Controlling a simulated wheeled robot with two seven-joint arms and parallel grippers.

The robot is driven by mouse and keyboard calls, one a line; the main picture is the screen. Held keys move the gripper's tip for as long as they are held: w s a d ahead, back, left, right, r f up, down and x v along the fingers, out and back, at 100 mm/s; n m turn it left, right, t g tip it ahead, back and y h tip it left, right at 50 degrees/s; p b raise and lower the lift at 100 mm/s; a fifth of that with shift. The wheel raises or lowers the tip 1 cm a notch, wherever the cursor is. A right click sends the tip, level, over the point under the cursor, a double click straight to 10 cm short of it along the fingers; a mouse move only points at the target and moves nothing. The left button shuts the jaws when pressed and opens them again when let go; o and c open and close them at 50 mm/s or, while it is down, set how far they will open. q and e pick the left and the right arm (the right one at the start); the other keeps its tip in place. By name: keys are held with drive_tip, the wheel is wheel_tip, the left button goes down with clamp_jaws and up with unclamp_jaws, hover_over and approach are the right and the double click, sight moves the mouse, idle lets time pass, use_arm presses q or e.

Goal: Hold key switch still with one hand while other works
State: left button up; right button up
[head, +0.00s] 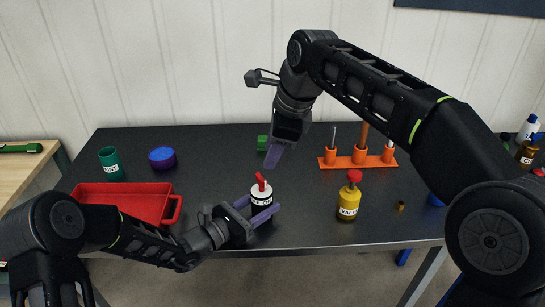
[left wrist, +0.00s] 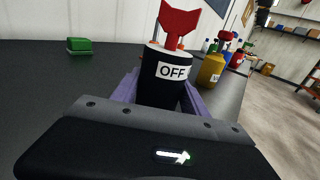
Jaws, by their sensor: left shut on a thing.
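The key switch (head: 261,192) stands upright near the table's front edge. It has a black body, a white top and a red key. In the left wrist view the key switch (left wrist: 163,82) shows an OFF label facing me, with the red key (left wrist: 178,25) standing up from its top. My left gripper (head: 262,207) is shut on the body, one purple finger on each side, below the key. My right gripper (head: 273,156) hangs above the table behind the switch, apart from it, fingers pointing down. Its fingers overlap in this view, so its opening is unclear.
A yellow valve bottle (head: 349,202) with a red top stands right of the switch. An orange rack (head: 342,164) with tools is behind it. A red tray (head: 120,200) lies left, partly behind my left arm. A green block (head: 262,143) sits behind my right gripper.

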sight(264, 179)
drive_tip(key=n, duration=1.6)
drive_tip(key=f+n+t, duration=0.1)
drive_tip(key=n, duration=0.7)
drive_tip(key=shift+d+f+n+h, duration=0.1)
drive_tip(key=shift+n+h, duration=0.3)
drive_tip(key=shift+f, duration=0.1)
drive_tip(key=x, duration=1.2)
drive_tip(key=shift+s, duration=0.1)
